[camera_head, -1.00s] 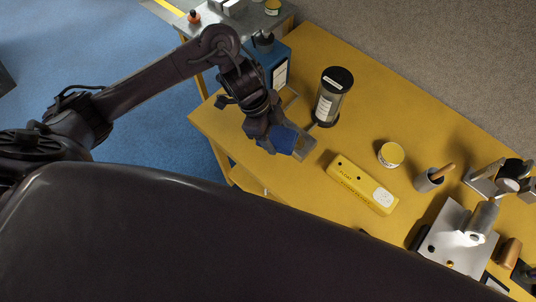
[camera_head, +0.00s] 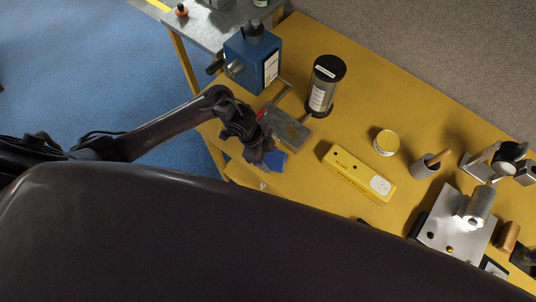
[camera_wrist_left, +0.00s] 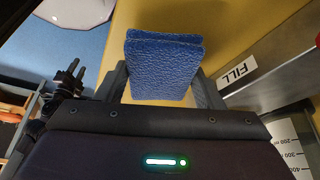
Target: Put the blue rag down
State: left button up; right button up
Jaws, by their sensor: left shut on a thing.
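The blue rag (camera_head: 276,159) is a small folded cloth at the near left edge of the yellow table (camera_head: 300,50). My left gripper (camera_head: 262,154) is shut on it. In the left wrist view the rag (camera_wrist_left: 163,68) sits between the two fingers (camera_wrist_left: 160,88), its textured face toward the camera. The yellow surface shows behind it; I cannot tell whether the rag touches it. My right gripper is not in view.
A grey metal tray (camera_head: 290,131) lies just beyond the rag.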

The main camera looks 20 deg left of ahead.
pick_arm(q)
jog(key=shift+f, duration=0.25)
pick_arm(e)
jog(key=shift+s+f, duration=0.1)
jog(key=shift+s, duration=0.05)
pick_arm(q)
jog(key=shift+f, duration=0.25)
jog(key=shift+s+f+b, duration=0.3)
jog(key=shift+s+b, duration=0.1)
jog(key=shift+b, duration=0.05)
jog(key=o, duration=0.9)
jog(key=shift+f, duration=0.25)
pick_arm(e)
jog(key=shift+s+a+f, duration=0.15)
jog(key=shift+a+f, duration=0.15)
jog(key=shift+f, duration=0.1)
pick_arm(q)
jog(key=shift+r+p, duration=0.4)
jog(key=shift+r, duration=0.2)
jog(key=v, duration=1.2)
jog(key=shift+w+r+b, duration=0.3)
jog(key=shift+w+b, duration=0.1)
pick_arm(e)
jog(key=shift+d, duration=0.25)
